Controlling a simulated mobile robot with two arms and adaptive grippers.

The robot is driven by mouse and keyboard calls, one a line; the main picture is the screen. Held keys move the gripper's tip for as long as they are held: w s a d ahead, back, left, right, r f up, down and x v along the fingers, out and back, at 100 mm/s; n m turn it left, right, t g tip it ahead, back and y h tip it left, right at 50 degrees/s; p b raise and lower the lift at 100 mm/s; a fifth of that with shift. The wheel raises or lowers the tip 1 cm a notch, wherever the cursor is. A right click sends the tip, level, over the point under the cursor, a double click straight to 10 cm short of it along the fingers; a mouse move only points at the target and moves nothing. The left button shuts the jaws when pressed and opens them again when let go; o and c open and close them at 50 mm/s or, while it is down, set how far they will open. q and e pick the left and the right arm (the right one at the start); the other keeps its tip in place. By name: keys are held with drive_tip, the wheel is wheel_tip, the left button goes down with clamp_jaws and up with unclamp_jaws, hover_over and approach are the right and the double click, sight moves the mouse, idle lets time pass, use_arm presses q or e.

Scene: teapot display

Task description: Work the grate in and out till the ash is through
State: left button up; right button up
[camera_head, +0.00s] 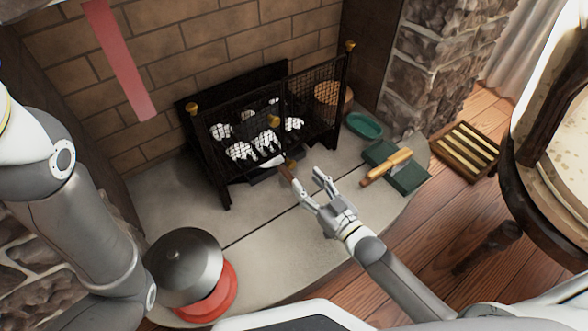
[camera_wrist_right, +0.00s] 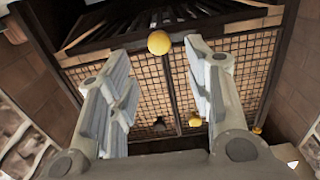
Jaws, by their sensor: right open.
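The black fire grate (camera_head: 215,160) stands against the brick wall with a mesh screen and brass knobs. White lumps (camera_head: 240,151) show behind the mesh. A small brass knob (camera_head: 291,165) sits low at the front, close to my right gripper (camera_head: 306,181). My right gripper is open, with nothing between its fingers. In the right wrist view, a round yellow knob (camera_wrist_right: 159,42) shows beyond the fingers, between their tips, with the grate's bars (camera_wrist_right: 125,28) above. A pale patch lies under the grate; I cannot tell whether it is ash. My left arm shows at the left; its gripper is out of frame.
A grey domed lid (camera_head: 185,262) on a red base (camera_head: 215,302) stands at the front left. A green dish (camera_head: 363,125), a wooden-handled tool (camera_head: 388,165) on a green block (camera_head: 408,180), and a slatted wooden tray (camera_head: 466,151) are at right. The hearth's front middle is clear.

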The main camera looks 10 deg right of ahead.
sight(292, 166)
drive_tip(key=b+x, duration=0.2)
drive_tip(key=x, duration=0.3)
drive_tip(key=shift+w+a+f+b, duration=0.1)
drive_tip(key=shift+w+f+b, duration=0.1)
drive_tip(key=shift+b, duration=0.2)
drive_tip(key=shift+w+a+r+b, duration=0.2)
drive_tip(key=shift+w+a+b, duration=0.1)
drive_tip(key=shift+w, duration=0.45)
clamp_jaws()
